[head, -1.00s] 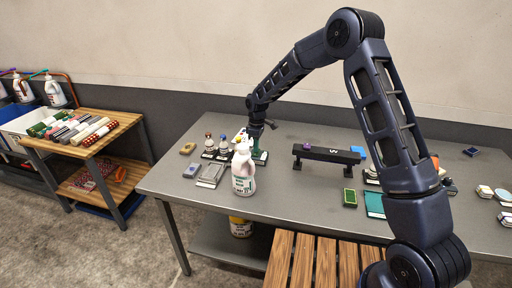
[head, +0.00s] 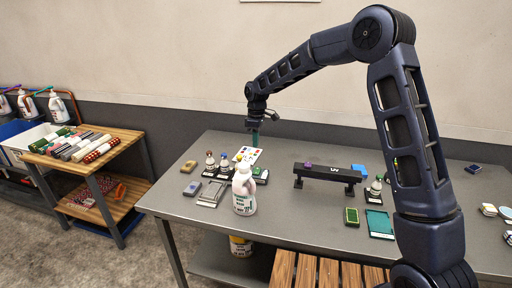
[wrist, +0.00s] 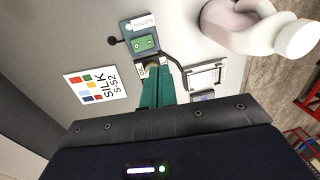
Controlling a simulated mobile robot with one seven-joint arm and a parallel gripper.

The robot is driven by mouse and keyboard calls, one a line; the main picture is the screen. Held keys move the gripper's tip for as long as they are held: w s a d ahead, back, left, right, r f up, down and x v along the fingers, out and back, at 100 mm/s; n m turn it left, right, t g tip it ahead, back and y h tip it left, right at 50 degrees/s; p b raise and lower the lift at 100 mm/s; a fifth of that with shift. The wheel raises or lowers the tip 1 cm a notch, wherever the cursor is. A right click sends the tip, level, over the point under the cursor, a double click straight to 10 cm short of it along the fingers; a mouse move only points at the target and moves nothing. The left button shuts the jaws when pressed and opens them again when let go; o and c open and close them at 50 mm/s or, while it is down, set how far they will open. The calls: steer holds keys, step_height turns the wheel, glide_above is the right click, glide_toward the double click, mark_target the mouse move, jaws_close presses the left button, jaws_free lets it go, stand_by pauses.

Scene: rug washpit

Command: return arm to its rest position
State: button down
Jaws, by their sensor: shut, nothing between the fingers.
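My gripper (head: 255,138) is at the end of my outstretched arm, above the back left part of the grey table (head: 300,225). In the wrist view its green fingers (wrist: 157,92) are together, with nothing between them. Beyond the fingertips, a small device with a green switch (wrist: 143,42) is on the table. A white card with coloured squares, marked SILK S-52 (wrist: 94,87), is beside the fingers; it also shows in the head view (head: 247,155). The gap between fingertips and table is hard to judge.
A white jug (head: 243,192) stands near the table's front left, with small bottles (head: 210,160) and a grey tray (head: 212,193) beside it. A black UV lamp bar (head: 328,174) stands mid-table. A wooden cart with rolled rugs (head: 80,145) is at the left.

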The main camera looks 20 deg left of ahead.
steer(key=shift+r, duration=0.1)
steer(key=s+d+r+m+t, duration=0.1)
steer(key=s+d+r+m, duration=0.15)
steer(key=d+r, duration=0.55)
steer(key=s+d+r+m+t, duration=0.1)
steer(key=d+r+m, duration=0.2)
steer(key=d, duration=0.9)
steer(key=s+d+r+m+t, duration=0.1)
steer(key=d+r+m, duration=0.2)
steer(key=d+r, duration=0.5)
steer(key=s+d+f+m+t, duration=0.2)
steer(key=s+d+m, duration=0.7)
steer(key=s+d, duration=1.2)
steer(key=d+f, duration=0.1)
steer(key=d, duration=0.2)
steer(key=shift+s+t, duration=0.35)
steer(key=shift+t, duration=0.05)
